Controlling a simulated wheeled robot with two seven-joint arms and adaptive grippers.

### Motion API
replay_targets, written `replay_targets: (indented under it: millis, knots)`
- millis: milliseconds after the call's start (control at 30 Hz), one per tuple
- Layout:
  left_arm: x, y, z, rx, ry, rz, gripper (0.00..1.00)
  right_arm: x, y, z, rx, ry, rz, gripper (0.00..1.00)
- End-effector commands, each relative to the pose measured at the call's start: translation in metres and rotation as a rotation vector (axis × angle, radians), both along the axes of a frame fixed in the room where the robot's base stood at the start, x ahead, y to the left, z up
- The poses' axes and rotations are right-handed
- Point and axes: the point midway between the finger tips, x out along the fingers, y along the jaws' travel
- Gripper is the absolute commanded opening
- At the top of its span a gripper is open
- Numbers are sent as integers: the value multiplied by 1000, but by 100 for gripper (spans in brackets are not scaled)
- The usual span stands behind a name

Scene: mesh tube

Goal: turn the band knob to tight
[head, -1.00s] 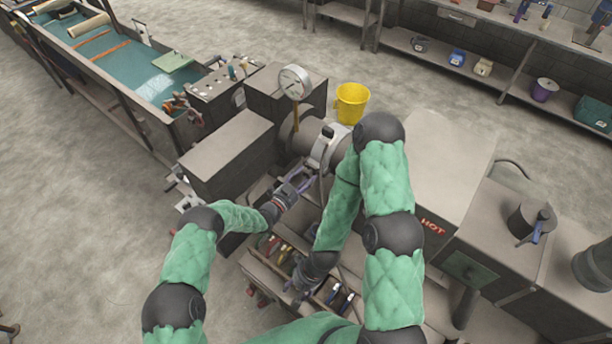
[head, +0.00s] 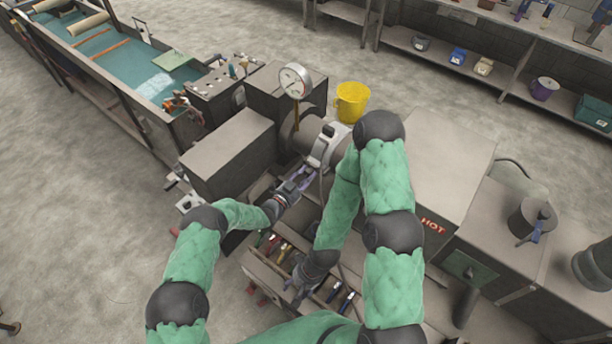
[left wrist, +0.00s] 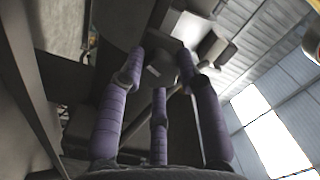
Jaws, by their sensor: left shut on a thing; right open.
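The barrel has a light metal band (head: 326,146) around it, under the dial gauge. In the left wrist view a dark faceted knob (left wrist: 160,68) sits between the purple fingers of my left gripper (left wrist: 160,75). My left gripper (head: 306,177) is just below the band in the head view, shut on the knob; its fingers and wrist hide the knob there. Any marking for tight is not readable. My right gripper (head: 298,288) is low in the picture, open above the tool tray (head: 262,275), apart from the band.
A round dial gauge (head: 295,80) stands above the barrel. A yellow bucket (head: 351,101) is on the floor behind it. The machine's housing marked HOT (head: 450,170) is to the right. A water trough (head: 130,75) is at the upper left. Open floor lies at the left.

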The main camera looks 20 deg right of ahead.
Motion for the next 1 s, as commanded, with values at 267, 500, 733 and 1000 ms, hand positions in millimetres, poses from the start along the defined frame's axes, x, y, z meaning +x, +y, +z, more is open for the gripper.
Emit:
replay_targets:
  millis: [267, 500, 733, 1000]
  knots:
    - [1, -2, 2, 44, -93, -3, 2, 0, 0, -17, 0, 0, 0, 58]
    - [1, -2, 2, 131, -246, -3, 2, 0, 0, -41, 0, 0, 0, 58]
    - [0, -3, 2, 214, -388, -4, 2, 0, 0, -60, 0, 0, 0, 58]
    - [0, -3, 3, 281, -501, -4, 2, 0, 0, -72, 0, 0, 0, 58]
